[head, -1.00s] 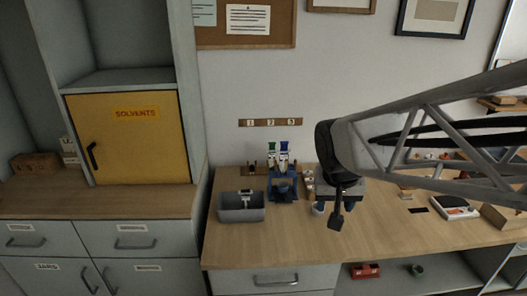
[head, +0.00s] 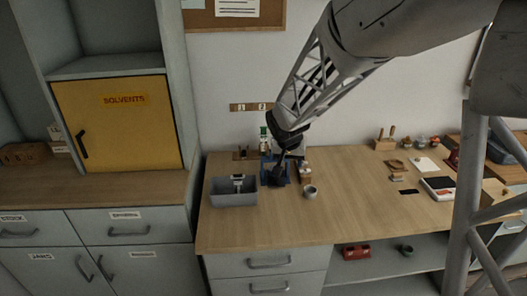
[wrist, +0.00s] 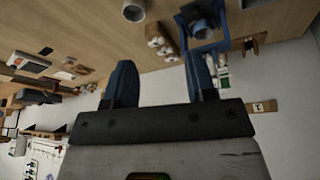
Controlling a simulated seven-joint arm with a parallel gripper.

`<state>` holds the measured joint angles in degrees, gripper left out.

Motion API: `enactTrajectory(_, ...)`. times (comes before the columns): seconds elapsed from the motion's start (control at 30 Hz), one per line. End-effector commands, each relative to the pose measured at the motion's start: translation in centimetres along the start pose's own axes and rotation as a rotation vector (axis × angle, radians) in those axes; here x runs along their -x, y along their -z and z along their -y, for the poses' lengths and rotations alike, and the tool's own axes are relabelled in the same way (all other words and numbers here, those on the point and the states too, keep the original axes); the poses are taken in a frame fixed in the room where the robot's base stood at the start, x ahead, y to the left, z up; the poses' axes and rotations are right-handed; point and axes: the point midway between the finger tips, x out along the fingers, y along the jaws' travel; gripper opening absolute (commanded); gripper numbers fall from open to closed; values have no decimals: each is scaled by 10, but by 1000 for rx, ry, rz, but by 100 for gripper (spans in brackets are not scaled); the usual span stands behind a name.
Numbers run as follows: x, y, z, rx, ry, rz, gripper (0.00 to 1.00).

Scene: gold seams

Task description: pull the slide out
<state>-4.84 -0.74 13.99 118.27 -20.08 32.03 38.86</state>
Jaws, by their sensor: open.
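A blue stand (head: 265,168) is on the wooden bench, largely hidden behind my gripper in the head view. Its blue frame (wrist: 218,44) and a grey round part show at the top of the wrist view. I cannot make out a slide on it. My gripper (head: 278,178) is over or just in front of the stand in the head view. In the wrist view my gripper (wrist: 161,78) has its two blue fingers wide apart with nothing between them. The gap lies left of the stand there.
A grey bin (head: 233,193) is close left of the stand. A small cup (head: 310,192) is close right. Numbered tags (head: 251,107) hang on the wall behind. The bench front is clear. A yellow solvents cabinet (head: 117,123) is further left.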

Motion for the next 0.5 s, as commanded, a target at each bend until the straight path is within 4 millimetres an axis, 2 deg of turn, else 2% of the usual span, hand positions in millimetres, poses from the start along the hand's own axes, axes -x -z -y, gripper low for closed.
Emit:
enactTrajectory(0.03,-14,6,7,-5,-1,1,51)
enactTrajectory(0.3,-74,34,43,-41,7,-17,51)
enactTrajectory(0.5,-111,47,64,-63,15,-27,51)
